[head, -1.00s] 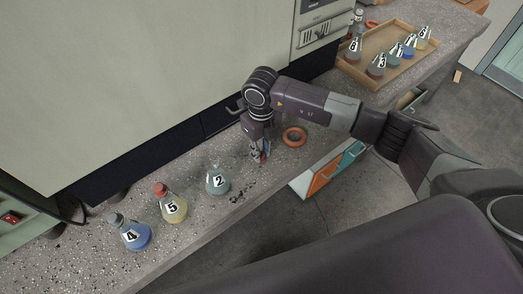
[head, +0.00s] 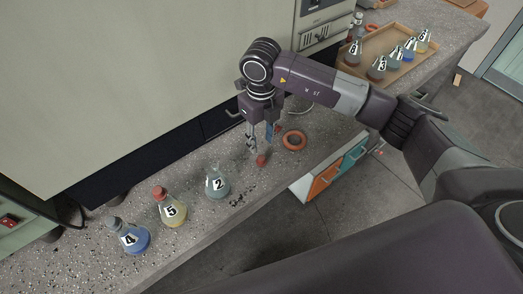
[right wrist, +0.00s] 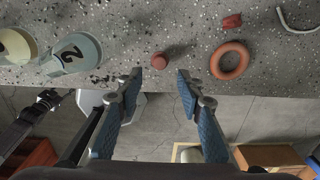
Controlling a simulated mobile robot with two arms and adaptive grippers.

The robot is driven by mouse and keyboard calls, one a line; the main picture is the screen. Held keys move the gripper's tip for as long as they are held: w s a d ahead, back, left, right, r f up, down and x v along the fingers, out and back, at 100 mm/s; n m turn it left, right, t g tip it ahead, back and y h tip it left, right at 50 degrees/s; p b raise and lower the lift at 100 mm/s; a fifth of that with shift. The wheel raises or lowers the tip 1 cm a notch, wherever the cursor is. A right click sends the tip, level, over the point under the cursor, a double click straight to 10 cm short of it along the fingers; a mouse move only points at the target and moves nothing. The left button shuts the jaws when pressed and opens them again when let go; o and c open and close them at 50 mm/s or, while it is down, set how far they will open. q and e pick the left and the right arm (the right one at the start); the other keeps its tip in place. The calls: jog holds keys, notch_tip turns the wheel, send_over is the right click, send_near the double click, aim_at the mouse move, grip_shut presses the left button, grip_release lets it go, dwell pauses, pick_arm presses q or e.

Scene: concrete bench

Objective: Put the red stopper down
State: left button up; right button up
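The red stopper (head: 261,160) sits on the concrete bench, right of flask 2 and near the front edge. In the right wrist view the stopper (right wrist: 160,61) shows just beyond the gap between my fingertips, apart from both. My right gripper (head: 263,146) is open and empty above it, pointing down; its two spread blue-padded fingers show in the right wrist view (right wrist: 160,76).
An orange ring (head: 293,140) lies right of the stopper, with a small red piece (right wrist: 232,21) behind it. Flask 2 (head: 217,184), flask 5 (head: 172,211) and flask 4 (head: 131,239) stand to the left. A wooden tray (head: 376,85) holds several flasks at the back right.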

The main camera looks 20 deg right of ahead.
jog(key=shift+r, duration=2.3)
